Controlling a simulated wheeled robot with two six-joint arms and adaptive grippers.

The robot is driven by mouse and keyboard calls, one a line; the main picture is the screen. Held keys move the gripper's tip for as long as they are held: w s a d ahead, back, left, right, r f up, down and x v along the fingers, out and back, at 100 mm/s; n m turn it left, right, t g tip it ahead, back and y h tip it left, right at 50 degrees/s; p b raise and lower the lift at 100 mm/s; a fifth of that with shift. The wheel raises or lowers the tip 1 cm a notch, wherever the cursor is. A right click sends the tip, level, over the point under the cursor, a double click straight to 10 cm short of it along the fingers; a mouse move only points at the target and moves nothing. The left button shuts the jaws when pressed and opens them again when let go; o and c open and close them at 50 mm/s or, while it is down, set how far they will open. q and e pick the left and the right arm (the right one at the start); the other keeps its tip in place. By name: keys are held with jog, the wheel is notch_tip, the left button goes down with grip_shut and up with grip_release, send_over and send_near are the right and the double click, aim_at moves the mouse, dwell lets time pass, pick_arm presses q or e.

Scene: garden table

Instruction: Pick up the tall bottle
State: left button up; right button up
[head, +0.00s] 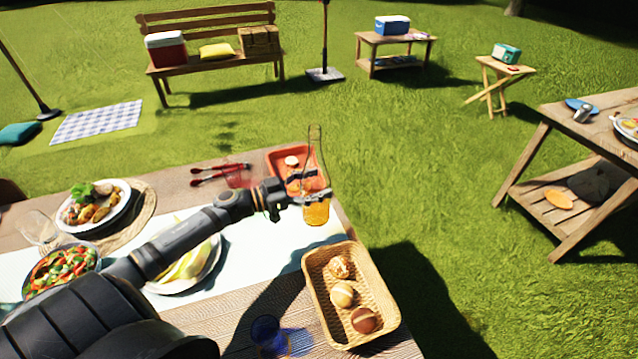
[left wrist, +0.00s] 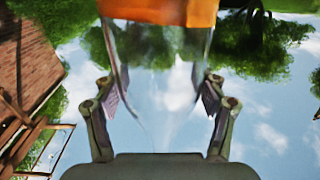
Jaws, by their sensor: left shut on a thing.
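The tall bottle (head: 316,212) is clear glass with a long neck and amber liquid in its lower part. It stands upright in the head view, near the right edge of the table. My left gripper (head: 308,189) is shut on its body, just above the liquid. In the left wrist view the bottle (left wrist: 160,10) is between the two fingers (left wrist: 160,95), with the orange liquid at the top of the picture. I cannot tell whether its base touches the table. My right gripper is not in view.
A wicker basket (head: 391,321) with bread rolls stands in front of the bottle. An orange tray (head: 281,156) is behind it, with red tongs (head: 222,179) to the left. A plate of bananas (head: 211,259) and a blue glass (head: 266,333) are nearby. Grass lies beyond the table's right edge.

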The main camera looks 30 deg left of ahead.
pick_arm(q)
jog(key=s+d+r+p, duration=0.1)
jog(key=s+r+p, duration=0.4)
jog(key=s+p, duration=0.5)
jog(key=shift+d+r+p, duration=0.25)
jog(key=shift+r+p, duration=0.05)
jog(key=shift+r, duration=0.1)
jog(key=shift+s, duration=0.1)
